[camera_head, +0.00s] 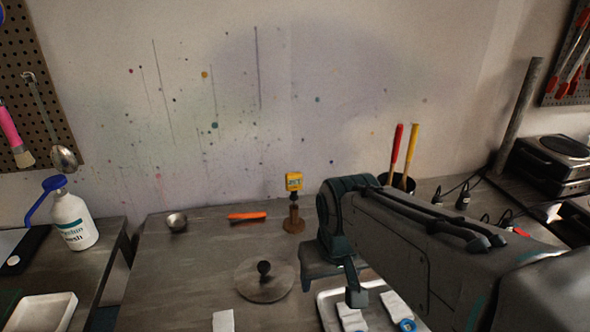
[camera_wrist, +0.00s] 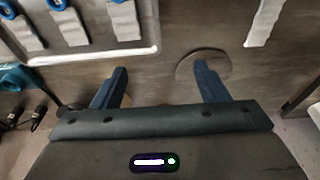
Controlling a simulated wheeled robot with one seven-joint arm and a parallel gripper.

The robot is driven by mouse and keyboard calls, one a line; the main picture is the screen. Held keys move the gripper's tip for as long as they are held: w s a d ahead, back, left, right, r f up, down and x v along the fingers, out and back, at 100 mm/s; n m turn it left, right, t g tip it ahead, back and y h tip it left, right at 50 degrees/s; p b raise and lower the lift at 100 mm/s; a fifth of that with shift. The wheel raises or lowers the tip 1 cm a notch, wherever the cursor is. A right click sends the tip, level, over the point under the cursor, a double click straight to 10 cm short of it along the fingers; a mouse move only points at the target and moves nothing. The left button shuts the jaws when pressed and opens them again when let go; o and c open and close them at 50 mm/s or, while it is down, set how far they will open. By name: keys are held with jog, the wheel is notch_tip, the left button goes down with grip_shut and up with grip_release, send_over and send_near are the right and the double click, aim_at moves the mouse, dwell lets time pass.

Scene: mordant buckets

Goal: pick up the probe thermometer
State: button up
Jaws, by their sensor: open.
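The probe thermometer (camera_head: 294,182) has a yellow head with a small display. It stands upright in a brown wooden holder (camera_head: 294,223) at the back of the middle table. My gripper (camera_wrist: 159,84) is open, with nothing seen between its two dark blue fingers in the wrist view. In the head view my arm reaches in from the right, and its end is to the right of and nearer than the thermometer. I cannot make out the thermometer in the wrist view.
A clear round lid with a black knob (camera_head: 264,267) lies in front of the holder. A metal bowl (camera_head: 177,222) and an orange tool (camera_head: 247,216) lie to its left. A white tray (camera_wrist: 92,57) holds several pale strips. A black pot (camera_head: 398,184) holds red and yellow handles.

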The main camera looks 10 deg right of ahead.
jog(key=w+r+g+p, duration=0.1)
jog(key=w+r+p, duration=0.1)
jog(key=w+r, duration=0.45)
jog(key=w+r+p, duration=0.2)
jog(key=w+r, duration=0.2)
jog(key=w, duration=0.6)
jog(key=g+p, duration=0.2)
jog(key=p, duration=0.2)
send_over(294, 174)
jog(key=f, duration=0.7)
jog(key=shift+w+a+f, duration=0.1)
jog(key=shift+w+f, duration=0.1)
jog(key=shift+w, duration=0.05)
jog(key=shift+s+f+p, duration=0.2)
jog(key=shift+f+p, duration=0.65)
jog(key=shift+f, duration=1.8)
jog(key=c, duration=1.1)
